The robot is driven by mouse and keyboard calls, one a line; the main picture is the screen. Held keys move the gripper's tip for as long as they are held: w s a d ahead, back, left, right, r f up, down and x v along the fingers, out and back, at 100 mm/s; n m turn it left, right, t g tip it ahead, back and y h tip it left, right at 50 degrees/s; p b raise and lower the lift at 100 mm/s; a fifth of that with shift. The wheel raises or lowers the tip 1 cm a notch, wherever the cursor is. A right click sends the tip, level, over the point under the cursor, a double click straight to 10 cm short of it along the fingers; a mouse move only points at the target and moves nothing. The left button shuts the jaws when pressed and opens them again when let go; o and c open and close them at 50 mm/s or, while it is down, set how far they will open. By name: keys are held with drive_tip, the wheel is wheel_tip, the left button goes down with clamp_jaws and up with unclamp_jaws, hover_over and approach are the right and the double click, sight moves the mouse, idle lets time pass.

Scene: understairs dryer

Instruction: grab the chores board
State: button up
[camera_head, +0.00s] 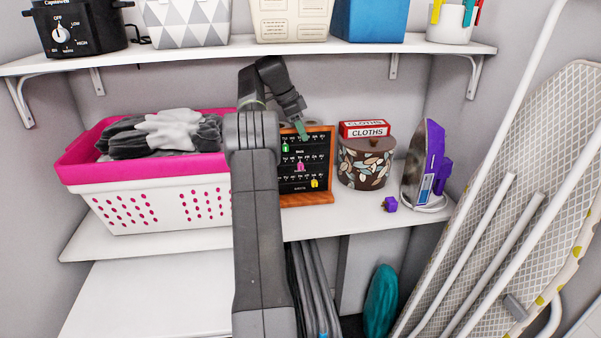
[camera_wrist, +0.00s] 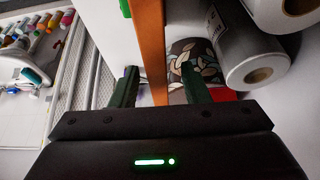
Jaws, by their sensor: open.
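The chores board (camera_head: 318,180), a dark panel in an orange-brown wooden frame with small coloured tags, stands upright on the middle shelf. My gripper (camera_head: 302,130) is at its top edge, and my arm hides the board's left part. In the wrist view the board (camera_wrist: 151,45) shows edge-on as an orange-brown strip. It runs between the two spread fingers of my gripper (camera_wrist: 160,88), with a gap visible on either side. Whether a finger touches it is not clear.
A pink and white laundry basket (camera_head: 150,190) stands left of the board. Beyond are a purple iron (camera_head: 428,165) and a leaning ironing board (camera_head: 510,150). An upper shelf (camera_head: 240,48) hangs above.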

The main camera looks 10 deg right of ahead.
sight(316, 153)
drive_tip(key=shift+x, duration=1.05)
drive_tip(key=shift+a+f, duration=0.2)
drive_tip(key=shift+f, duration=0.15)
drive_tip(key=shift+c, duration=0.4)
clamp_jaws()
drive_tip(key=shift+r, duration=0.15)
idle(0.6)
